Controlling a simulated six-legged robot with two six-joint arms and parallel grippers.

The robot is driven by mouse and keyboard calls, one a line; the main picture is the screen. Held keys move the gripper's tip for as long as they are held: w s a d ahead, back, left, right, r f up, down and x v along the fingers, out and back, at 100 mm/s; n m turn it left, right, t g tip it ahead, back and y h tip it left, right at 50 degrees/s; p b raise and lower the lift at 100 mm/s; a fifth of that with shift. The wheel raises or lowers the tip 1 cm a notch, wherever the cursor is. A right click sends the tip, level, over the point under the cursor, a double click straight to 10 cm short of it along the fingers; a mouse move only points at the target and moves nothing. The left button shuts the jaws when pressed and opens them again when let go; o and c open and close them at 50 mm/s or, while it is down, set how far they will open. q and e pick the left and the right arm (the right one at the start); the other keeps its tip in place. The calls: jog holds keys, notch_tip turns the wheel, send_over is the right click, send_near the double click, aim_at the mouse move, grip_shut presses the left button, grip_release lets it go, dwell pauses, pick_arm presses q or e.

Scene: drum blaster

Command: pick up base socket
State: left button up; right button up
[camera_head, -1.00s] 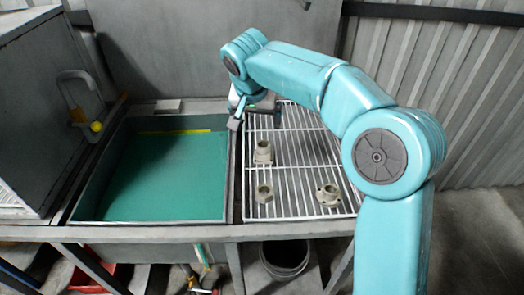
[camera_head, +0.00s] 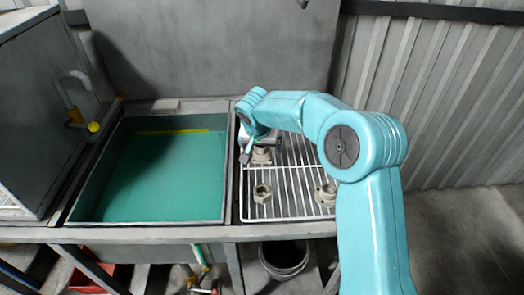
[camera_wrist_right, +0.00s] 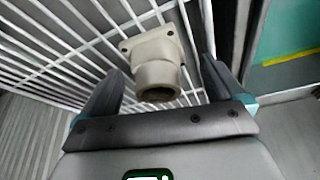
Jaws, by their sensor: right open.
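Three beige metal sockets stand on the white wire rack (camera_head: 290,185). The rear base socket (camera_head: 262,157) is partly covered by my right gripper (camera_head: 258,143). In the right wrist view this base socket (camera_wrist_right: 157,62), with a flange and round collar, lies between the two spread fingers of the right gripper (camera_wrist_right: 160,85). The jaws are open, with a gap visible on both sides of the socket. A second socket (camera_head: 262,193) stands at the front left of the rack, and a third (camera_head: 327,194) at the front right, partly behind my right arm. My left gripper is not in view.
A sunken basin with a green floor (camera_head: 165,175) lies left of the rack, with a raised rim between them. A grey cabinet (camera_head: 35,110) stands at the far left. A dark bucket (camera_head: 285,258) is below the bench.

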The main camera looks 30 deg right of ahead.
jog(key=shift+w+d+f, duration=0.1)
jog(key=shift+f, duration=0.15)
jog(key=c, duration=1.6)
jog(key=shift+r, duration=0.1)
